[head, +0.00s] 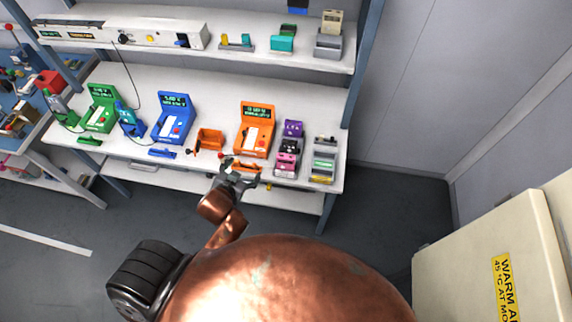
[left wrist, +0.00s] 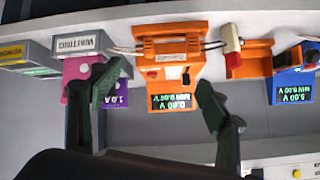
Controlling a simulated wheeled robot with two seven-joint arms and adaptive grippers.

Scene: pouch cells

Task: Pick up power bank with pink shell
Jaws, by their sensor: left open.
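A small pink block (head: 287,160) sits at the right part of the workbench, in front of a purple block (head: 292,129). I take the pink one for the power bank; its details are too small to tell. In the left wrist view, pink (left wrist: 80,68) and purple (left wrist: 121,93) surfaces show, partly hidden behind one finger. My left gripper (head: 240,177) is open at the bench's front edge, left of the pink block and apart from it. Its two spread fingers (left wrist: 160,95) show in the left wrist view with nothing between them. My right gripper is out of view.
An orange tester (head: 256,130) with a display stands left of the pink block. Blue (head: 173,116) and green (head: 101,108) testers stand further left. A grey stand (head: 323,160) is close on the right. A shelf (head: 275,63) runs above the bench. A cream cabinet (head: 490,255) stands lower right.

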